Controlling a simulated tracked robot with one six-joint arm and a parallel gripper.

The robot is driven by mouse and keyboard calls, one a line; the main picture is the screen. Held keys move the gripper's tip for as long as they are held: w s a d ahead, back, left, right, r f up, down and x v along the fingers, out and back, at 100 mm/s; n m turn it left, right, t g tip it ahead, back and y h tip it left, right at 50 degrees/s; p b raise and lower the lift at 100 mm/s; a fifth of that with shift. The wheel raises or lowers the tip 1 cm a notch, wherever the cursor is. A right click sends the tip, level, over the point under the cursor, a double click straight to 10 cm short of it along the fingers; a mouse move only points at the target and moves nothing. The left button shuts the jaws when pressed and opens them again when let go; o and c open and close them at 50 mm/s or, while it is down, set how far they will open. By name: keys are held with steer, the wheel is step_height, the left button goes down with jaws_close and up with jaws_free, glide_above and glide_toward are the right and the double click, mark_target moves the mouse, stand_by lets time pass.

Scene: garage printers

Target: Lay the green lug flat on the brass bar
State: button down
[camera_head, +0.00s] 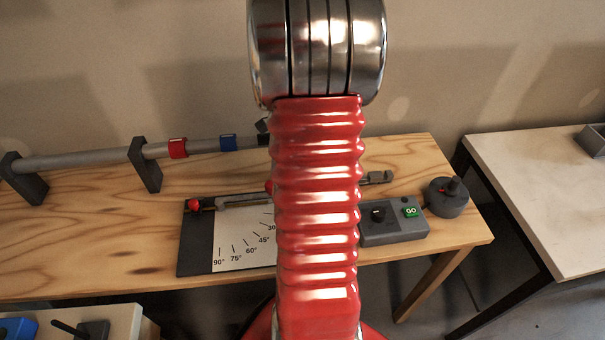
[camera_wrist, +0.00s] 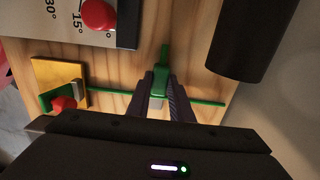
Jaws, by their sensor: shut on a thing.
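My gripper (camera_wrist: 158,88) shows in the wrist view, its two dark fingers shut on a green piece, the green lug (camera_wrist: 163,60). The green part sticks out beyond the fingertips, above the wooden bench top. A pale grey piece shows between the fingers. A thin green strip or wire (camera_wrist: 205,101) runs out to both sides behind the fingers. Left of the gripper, apart from it, is a brass-coloured plate (camera_wrist: 57,72), probably the brass bar, with a red knob (camera_wrist: 63,104) and a green piece at its lower edge. In the head view my arm hides the gripper and lug.
An angle-marked plate (camera_head: 232,248) with a red knob (camera_wrist: 98,14) lies on the wooden bench (camera_head: 105,267). A dark cylinder (camera_wrist: 240,38) stands right of my gripper. A grey control box (camera_head: 395,236), a round dark knob unit (camera_head: 447,205) and a raised pipe (camera_head: 85,159) are also there.

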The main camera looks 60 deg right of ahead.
steer(key=shift+r, duration=0.1)
steer(key=shift+r, duration=1.9)
steer(key=shift+r, duration=0.1)
